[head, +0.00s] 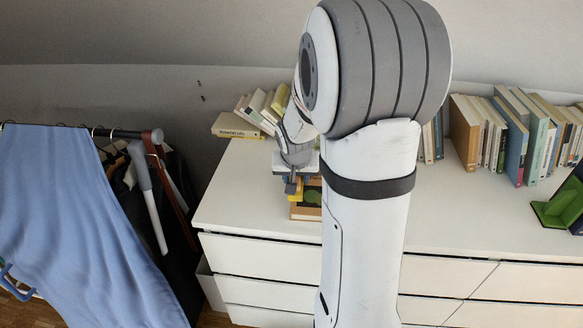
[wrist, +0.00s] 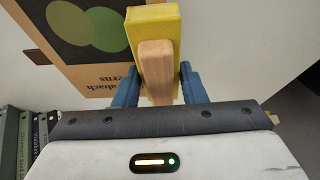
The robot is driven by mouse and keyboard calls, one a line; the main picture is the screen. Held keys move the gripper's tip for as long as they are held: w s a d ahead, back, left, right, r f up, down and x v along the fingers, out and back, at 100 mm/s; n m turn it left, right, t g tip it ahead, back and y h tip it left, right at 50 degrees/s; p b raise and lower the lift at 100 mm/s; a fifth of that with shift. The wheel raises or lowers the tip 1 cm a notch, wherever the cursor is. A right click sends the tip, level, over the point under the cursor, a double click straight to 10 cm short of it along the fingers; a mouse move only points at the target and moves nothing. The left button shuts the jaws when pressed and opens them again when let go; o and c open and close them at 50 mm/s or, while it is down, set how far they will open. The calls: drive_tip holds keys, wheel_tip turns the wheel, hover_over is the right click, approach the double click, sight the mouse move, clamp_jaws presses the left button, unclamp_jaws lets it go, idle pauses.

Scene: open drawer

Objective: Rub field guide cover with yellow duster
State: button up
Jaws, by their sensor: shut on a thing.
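A yellow duster (wrist: 154,22) with a pale wooden handle (wrist: 156,70) is held between the two blue fingers of my gripper (wrist: 158,88). The field guide (wrist: 100,72), tan with a dark panel and two green circles, lies flat below it in the wrist view. The duster covers part of its right side; I cannot tell if they touch. In the head view, my gripper (head: 293,180) is above the dresser's left part, with a bit of the yellow duster (head: 295,190) over the field guide (head: 307,208). My arm hides the guide's right part.
The white dresser top (head: 245,195) is clear left of the guide. Leaning books (head: 262,108) and a flat book (head: 235,126) are at the back left. More books (head: 520,130) and a green bookend (head: 560,208) stand right. A clothes rack (head: 125,134) is at far left.

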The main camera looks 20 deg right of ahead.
wheel_tip(320, 180, up, 2)
drive_tip(key=shift+w+r+p, duration=0.1)
drive_tip(key=shift+r+p, duration=0.1)
drive_tip(key=shift+p, duration=0.15)
drive_tip(key=shift+r, duration=0.35)
drive_tip(key=shift+d+r+p, duration=0.1)
drive_tip(key=shift+r+p, duration=1.8)
drive_tip(key=shift+r, duration=0.65)
